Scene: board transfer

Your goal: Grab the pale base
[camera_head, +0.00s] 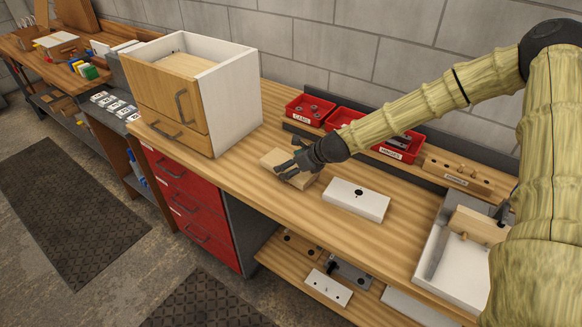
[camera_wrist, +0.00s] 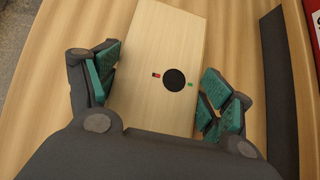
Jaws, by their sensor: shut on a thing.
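The pale base is a light wooden block (camera_head: 268,158) on the workbench, partly hidden by my gripper (camera_head: 291,166) in the head view. In the wrist view the pale base (camera_wrist: 157,42) shows a dark round hole in its top, with a small red mark to the left of the hole and a small green mark to the right. My gripper (camera_wrist: 164,80) has its teal-padded fingers on the two long sides of the block and is shut on it. Whether the block touches the bench cannot be told.
A white block with a dark hole (camera_head: 356,199) lies just right of my gripper. Red bins (camera_head: 310,108) stand behind, beside a wooden holder with pegs (camera_head: 458,176). A white-and-wood drawer cabinet (camera_head: 229,103) stands left, and a white tray (camera_head: 435,262) right. Bare bench lies in front.

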